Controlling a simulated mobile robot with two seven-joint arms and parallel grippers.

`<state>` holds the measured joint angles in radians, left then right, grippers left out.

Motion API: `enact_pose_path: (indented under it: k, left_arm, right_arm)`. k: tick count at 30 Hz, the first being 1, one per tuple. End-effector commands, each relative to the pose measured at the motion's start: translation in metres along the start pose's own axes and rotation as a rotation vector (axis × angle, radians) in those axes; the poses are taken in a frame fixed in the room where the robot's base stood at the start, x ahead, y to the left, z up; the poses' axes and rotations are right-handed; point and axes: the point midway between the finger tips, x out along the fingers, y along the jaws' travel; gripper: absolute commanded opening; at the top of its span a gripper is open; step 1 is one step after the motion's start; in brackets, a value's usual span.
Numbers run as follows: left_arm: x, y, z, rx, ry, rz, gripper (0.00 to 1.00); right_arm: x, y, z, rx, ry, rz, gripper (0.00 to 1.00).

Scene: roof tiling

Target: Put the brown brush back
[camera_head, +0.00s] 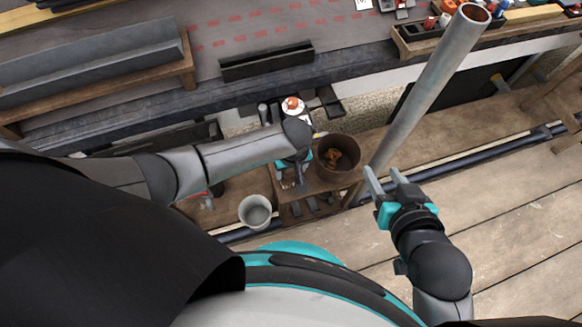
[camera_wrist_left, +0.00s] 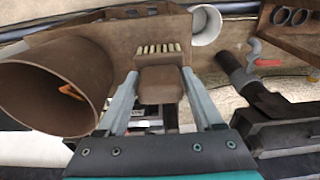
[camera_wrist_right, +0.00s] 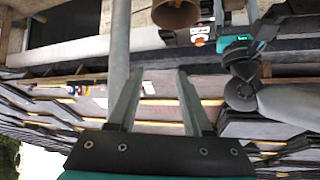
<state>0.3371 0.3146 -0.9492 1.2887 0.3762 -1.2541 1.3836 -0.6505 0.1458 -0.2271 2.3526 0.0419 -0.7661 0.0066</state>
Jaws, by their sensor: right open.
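The brown brush (camera_wrist_left: 160,85), a block with a row of pale bristles at its far end, shows between the fingers of my left gripper (camera_wrist_left: 160,72) in the left wrist view. The fingers stand wide apart on either side of it. I cannot tell whether they touch it. In the head view my left gripper (camera_head: 291,180) is over the low wooden bench beside the brown bucket, and the arm hides the brush there. My right gripper (camera_head: 384,180) is open and empty beside the grey pole; it also shows in the right wrist view (camera_wrist_right: 160,72).
The brown bucket (camera_head: 325,172) stands right of my left gripper, and a pale grey bucket (camera_head: 256,213) stands to its lower left. A grey pole (camera_head: 425,90) rises near my right gripper. The plank floor (camera_head: 500,225) at the right is clear.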

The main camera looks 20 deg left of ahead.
Motion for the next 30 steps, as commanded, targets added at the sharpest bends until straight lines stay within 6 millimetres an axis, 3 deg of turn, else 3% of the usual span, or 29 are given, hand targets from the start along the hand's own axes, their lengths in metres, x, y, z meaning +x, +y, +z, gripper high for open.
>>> enact_pose_path:
  k: [5, 17, 30]
  left_arm:
    - [0.0, 0.0, 0.0, 0.0, 0.0, 0.0, 0.89]
    - [-0.005, 0.0, 0.0, 0.0, 0.0, 0.0, 0.89]
    - [-0.028, 0.0, 0.0, 0.0, 0.0, 0.0, 0.89]
  right_arm:
    - [0.0, 0.0, 0.0, 0.0, -0.001, 0.0, 0.5]
    - [-0.002, 0.003, 0.001, -0.003, -0.028, 0.009, 0.5]
    - [-0.028, 0.028, 0.016, -0.005, -0.273, 0.079, 0.5]
